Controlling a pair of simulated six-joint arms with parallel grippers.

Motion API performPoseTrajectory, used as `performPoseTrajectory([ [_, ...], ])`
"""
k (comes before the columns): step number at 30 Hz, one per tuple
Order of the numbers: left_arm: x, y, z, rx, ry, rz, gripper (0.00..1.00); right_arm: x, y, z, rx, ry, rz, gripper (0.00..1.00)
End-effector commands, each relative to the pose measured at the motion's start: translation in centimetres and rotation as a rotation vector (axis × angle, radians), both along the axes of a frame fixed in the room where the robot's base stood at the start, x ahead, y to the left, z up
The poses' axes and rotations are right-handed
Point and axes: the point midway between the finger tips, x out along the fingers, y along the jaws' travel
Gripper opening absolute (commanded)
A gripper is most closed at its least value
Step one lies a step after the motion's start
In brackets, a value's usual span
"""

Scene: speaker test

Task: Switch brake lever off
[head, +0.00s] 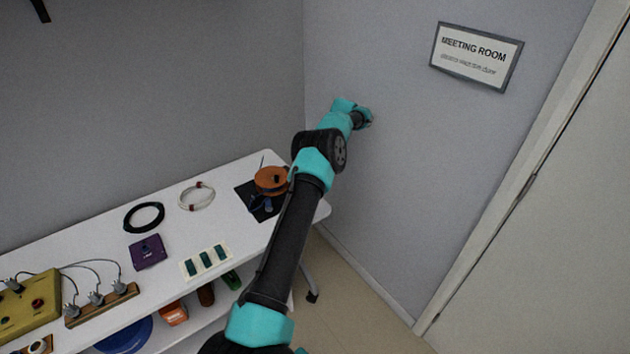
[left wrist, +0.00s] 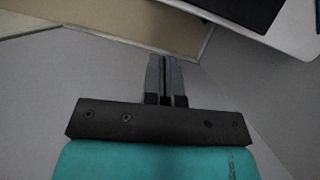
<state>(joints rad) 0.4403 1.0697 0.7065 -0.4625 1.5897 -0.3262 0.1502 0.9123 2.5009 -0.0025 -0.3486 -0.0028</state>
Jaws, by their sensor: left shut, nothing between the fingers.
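No part that I can tell for certain as the brake lever shows in either view. My left gripper (head: 365,117) is at the end of the outstretched arm, close to the grey wall and beyond the far end of the white table. In the left wrist view my left gripper (left wrist: 164,62) has its two fingers together and empty. A panel with several dark green switches (head: 206,262) lies on the table, well away from the gripper. A purple box (head: 148,252) and a yellow box (head: 30,308) with a red button lie further left. My right gripper is out of view.
The white table (head: 110,251) runs along the back wall. It also carries an orange spool (head: 270,180), a black cable coil (head: 144,217), a white coil (head: 197,196) and a plug strip (head: 100,303). A meeting room sign (head: 476,56) hangs on the right wall. The floor (head: 365,305) at right is clear.

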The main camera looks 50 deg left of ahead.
Motion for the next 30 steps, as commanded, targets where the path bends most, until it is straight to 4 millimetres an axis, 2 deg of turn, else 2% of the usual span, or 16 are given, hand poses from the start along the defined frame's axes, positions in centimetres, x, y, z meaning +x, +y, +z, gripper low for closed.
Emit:
performPoseTrajectory([
  [16, -3.3, 0.0, -8.1, -0.002, 0.002, 0.001, 0.0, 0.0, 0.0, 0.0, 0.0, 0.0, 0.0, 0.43],
  [30, -7.0, 0.0, -7.9, 0.001, -0.002, 0.001, 0.0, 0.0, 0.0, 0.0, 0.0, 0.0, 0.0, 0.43],
])
